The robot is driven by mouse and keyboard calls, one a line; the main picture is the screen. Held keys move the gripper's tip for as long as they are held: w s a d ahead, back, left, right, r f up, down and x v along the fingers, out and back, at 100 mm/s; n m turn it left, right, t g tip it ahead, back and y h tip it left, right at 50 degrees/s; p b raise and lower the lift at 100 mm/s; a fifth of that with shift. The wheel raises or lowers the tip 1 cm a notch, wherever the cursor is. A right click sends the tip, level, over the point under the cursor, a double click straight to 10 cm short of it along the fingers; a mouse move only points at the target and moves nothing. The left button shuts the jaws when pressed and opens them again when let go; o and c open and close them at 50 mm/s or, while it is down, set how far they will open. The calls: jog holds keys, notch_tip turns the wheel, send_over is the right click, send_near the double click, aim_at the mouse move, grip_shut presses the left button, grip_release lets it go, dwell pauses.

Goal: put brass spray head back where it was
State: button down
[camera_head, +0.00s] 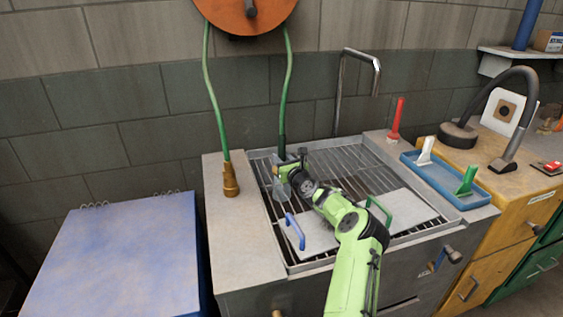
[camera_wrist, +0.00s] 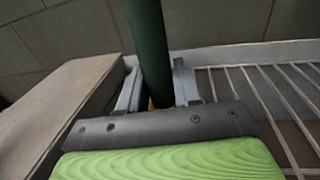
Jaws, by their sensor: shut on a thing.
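A green hose hangs from the reel in two runs. The right run ends in a dark green sleeve (camera_head: 282,144), which also stands upright in the wrist view (camera_wrist: 150,50). My gripper (camera_head: 283,178) is shut at the sleeve's lower end, over the left back part of the sink grating. A small brass-coloured patch, seemingly the brass spray head (camera_wrist: 151,104), shows between the fingers; the rest is hidden by them. The left run ends in a brass fitting (camera_head: 230,181) at the left counter, with its wide end down.
The orange reel (camera_head: 250,12) is on the wall. The sink grating (camera_head: 352,158) holds a grey board (camera_head: 385,217) with blue and green handles. A steel tap (camera_head: 340,95) rises behind. A blue tray (camera_head: 445,180) lies right. The left counter (camera_head: 228,240) is mostly clear.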

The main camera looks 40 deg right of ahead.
jog(key=c, duration=1.2)
grip_release()
jog(key=shift+f, duration=0.15)
jog(key=o, duration=0.4)
jog(key=shift+s+r, duration=0.15)
jog(key=shift+r, duration=0.1)
jog(key=p+v, duration=0.1)
jog(key=v, duration=0.6)
jog(key=shift+s+a+p, duration=0.1)
jog(key=shift+a+p, duration=0.05)
jog(key=shift+p, duration=0.25)
jog(key=shift+r, duration=0.1)
